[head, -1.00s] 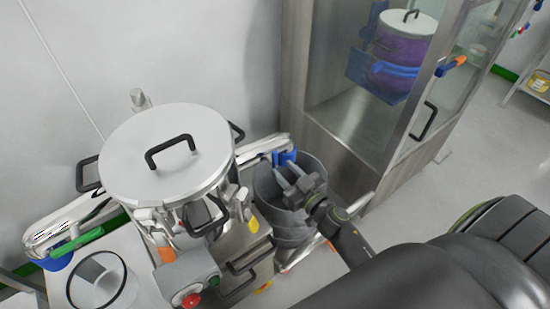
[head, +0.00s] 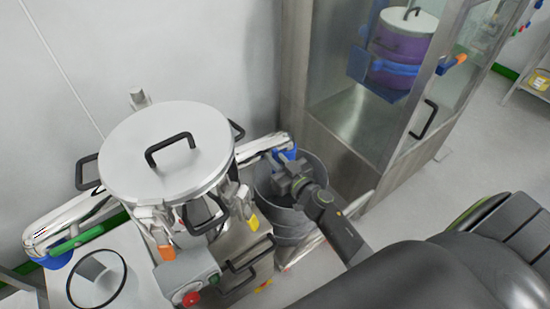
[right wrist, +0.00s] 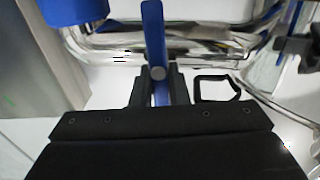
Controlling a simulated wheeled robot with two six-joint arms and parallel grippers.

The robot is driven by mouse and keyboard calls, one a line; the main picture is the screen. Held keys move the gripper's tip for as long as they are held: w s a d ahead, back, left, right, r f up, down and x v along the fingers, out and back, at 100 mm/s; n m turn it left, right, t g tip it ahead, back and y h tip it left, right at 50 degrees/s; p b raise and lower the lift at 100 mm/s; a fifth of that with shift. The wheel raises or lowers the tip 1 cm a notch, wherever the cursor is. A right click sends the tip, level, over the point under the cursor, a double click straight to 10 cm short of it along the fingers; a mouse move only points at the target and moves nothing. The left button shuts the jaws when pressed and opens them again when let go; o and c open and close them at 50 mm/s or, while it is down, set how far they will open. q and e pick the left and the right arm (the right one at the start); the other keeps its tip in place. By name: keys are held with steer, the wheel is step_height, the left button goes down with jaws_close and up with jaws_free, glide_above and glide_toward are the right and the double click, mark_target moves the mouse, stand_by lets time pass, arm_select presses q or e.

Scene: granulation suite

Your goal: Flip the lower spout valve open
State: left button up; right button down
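The steel vessel (head: 165,160) with a black-handled lid stands left of centre in the head view. A steel spout pipe (head: 258,147) runs from it to the right, with a blue fitting (head: 285,153) near its end. My right gripper (head: 279,163) is at that fitting, above a grey bin (head: 290,222). In the right wrist view a blue lever (right wrist: 154,35) with a round grey pivot stands between the two dark fingers of the right gripper (right wrist: 159,88). Whether the fingers touch the lever is unclear. My left gripper is not in view.
A control box (head: 186,277) with a red button is below the vessel. A second pipe (head: 80,212) with a green handle (head: 103,228) extends left. A glass-fronted cabinet (head: 365,110) stands behind the bin on the right. Open floor lies to its right.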

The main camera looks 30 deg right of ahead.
steer(key=shift+n, duration=0.3)
steer(key=n, duration=0.3)
steer(key=shift+s+a+n+p, duration=0.1)
steer(key=shift+a+n+p, duration=0.2)
steer(key=shift+a+f+n+b, duration=0.15)
steer(key=shift+f+n+b, duration=0.15)
steer(key=shift+n, duration=1.95)
steer(key=shift+a+f+n+b, duration=0.2)
steer(key=shift+f+n+b, duration=0.15)
steer(key=shift+n, duration=1.95)
steer(key=shift+a+f+n+b, duration=0.15)
steer(key=shift+f+n+b, duration=0.15)
steer(key=shift+n, duration=1.95)
steer(key=shift+s, duration=0.1)
steer(key=c, duration=1.4)
jaws_free()
steer(key=shift+r, duration=0.1)
